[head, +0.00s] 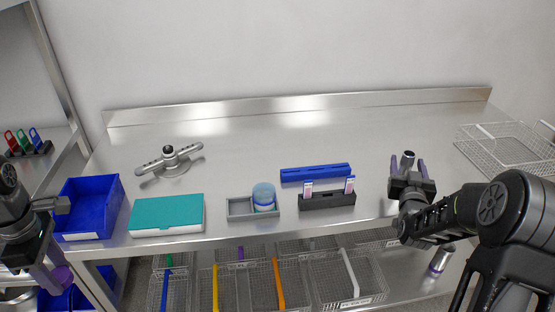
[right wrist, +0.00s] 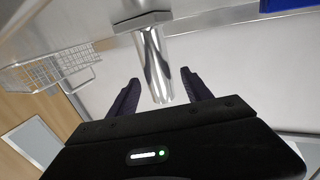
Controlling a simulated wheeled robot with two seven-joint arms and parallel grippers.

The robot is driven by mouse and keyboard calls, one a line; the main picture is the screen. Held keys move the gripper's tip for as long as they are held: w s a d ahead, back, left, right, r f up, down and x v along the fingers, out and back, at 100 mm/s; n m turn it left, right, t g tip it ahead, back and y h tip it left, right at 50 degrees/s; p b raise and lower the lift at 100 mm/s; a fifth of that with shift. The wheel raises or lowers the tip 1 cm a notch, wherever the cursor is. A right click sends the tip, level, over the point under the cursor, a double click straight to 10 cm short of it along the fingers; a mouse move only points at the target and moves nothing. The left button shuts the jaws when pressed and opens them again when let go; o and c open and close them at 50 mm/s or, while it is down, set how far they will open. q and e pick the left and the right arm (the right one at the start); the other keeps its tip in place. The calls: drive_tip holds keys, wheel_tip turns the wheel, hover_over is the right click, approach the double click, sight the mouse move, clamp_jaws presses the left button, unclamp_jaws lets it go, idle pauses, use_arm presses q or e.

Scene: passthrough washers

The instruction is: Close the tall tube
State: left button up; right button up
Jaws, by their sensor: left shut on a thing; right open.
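A shiny metal tube (head: 408,158) stands on the bench at the right. In the right wrist view the tube (right wrist: 157,66) has a wider foot at one end. My right gripper (head: 408,172) is open, with one finger on each side of the tube; it also shows in the right wrist view (right wrist: 162,98). I cannot tell whether the fingers touch it. My left gripper (head: 56,268) is at the far left, in front of the bench. It is shut on a purple round piece (head: 63,277), partly hidden by the gripper.
On the bench are a blue bin (head: 88,205), a teal-lidded box (head: 167,212), a grey tray (head: 239,209) with a blue-topped jar (head: 263,195), a blue rack (head: 315,172) and a wire basket (head: 500,150). A purple-banded metal cylinder (head: 440,262) is below the bench edge. The bench's back middle is clear.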

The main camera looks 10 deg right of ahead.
idle(0.3)
clamp_jaws()
idle(0.5)
idle(0.8)
